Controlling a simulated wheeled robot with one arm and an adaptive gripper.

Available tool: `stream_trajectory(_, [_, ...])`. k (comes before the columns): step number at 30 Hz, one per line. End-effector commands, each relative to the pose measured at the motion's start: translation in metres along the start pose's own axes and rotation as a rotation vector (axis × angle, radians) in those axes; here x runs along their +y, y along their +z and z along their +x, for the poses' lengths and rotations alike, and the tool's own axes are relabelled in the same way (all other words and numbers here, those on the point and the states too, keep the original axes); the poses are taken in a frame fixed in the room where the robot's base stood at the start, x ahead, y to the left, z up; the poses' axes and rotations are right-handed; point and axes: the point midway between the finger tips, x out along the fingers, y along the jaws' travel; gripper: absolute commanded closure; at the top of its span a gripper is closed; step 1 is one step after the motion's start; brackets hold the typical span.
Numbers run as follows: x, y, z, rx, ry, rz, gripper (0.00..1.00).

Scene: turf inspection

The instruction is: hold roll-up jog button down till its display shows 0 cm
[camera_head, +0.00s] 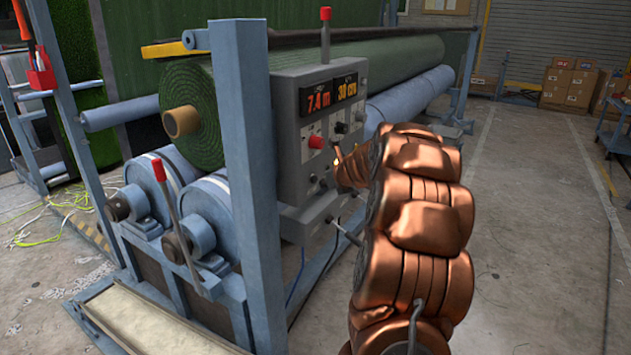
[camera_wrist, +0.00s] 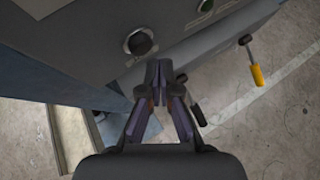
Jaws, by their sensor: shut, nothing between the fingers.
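The control box (camera_head: 292,128) stands at the front end of the roll machine. Its left display (camera_head: 318,100) reads 7.4 m and its right display (camera_head: 347,88) appears to read 30 cm. In the wrist view, a round black button (camera_wrist: 139,42) with a pale ring sits on the box's face. My gripper (camera_wrist: 158,65) is shut and empty, its tips just below and right of that button. I cannot tell whether they touch it. Which button is roll-up is not readable.
A red button (camera_head: 316,142) sits on the panel. A red-tipped lever (camera_head: 160,170) rises beside the rollers. The green turf roll (camera_head: 192,113) lies behind. Open floor is at right.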

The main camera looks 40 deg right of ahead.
Motion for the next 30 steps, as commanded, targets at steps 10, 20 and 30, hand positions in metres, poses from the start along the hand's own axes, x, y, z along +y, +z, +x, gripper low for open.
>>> stream_trajectory(10, [0.0047,0.0055,0.0041,0.000,0.003,0.001,1.00])
stream_trajectory(20, [0.0044,0.0044,0.0055,0.000,0.001,0.000,1.00])
stream_trajectory(30, [0.0053,0.0059,0.0066,0.000,0.000,0.000,1.00])
